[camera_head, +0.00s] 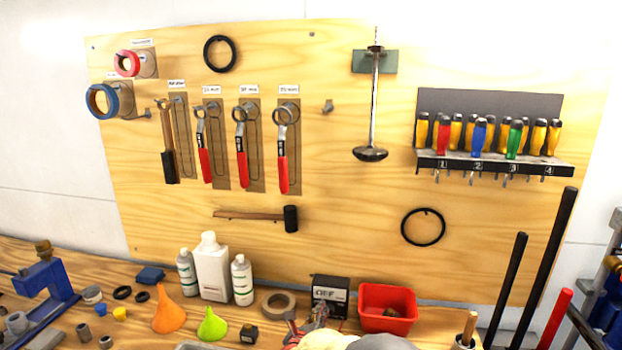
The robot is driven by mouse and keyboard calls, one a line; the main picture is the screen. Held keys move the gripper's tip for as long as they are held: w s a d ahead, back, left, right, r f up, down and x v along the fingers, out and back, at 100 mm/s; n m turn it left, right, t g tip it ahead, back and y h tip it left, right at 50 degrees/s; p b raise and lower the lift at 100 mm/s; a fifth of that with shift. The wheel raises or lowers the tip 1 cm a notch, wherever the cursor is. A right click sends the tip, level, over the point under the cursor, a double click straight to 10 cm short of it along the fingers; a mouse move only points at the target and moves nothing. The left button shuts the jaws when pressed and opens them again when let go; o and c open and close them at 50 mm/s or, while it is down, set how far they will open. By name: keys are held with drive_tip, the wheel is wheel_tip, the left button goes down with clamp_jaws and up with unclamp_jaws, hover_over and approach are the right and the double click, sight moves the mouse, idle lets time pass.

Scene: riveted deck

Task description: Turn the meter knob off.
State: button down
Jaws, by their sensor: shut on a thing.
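The meter (331,290) appears to be the dark box with a pale display at the back of the workbench, between a roll of tape and a red bin. The display's characters are too small to read surely. My gripper (318,314) shows small and grey at the bottom centre, against the meter's lower front. It is shut on what seems to be the meter knob, which the fingers hide. The pale rounded parts of my arm (328,341) cover the bench just in front.
The red bin (388,299) stands close right of the meter, and the tape roll (278,304) close left. White bottles (212,268), an orange funnel (169,314) and a green funnel (212,325) stand further left. A tool board (330,150) rises behind.

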drive_tip(key=shift+a+f, duration=0.1)
drive_tip(key=shift+w+a+r+p, duration=0.2)
drive_tip(key=shift+w+r+p, duration=0.05)
drive_tip(key=shift+p, duration=0.05)
drive_tip(key=shift+s+a+p, duration=0.15)
drive_tip(key=shift+s+p, duration=0.1)
drive_tip(key=shift+s, duration=0.75)
drive_tip(key=shift+s+a+p, duration=0.2)
drive_tip(key=shift+s, duration=0.75)
drive_tip(key=shift+s+a+p, duration=0.15)
drive_tip(key=shift+s+p, duration=0.1)
drive_tip(key=shift+s, duration=0.75)
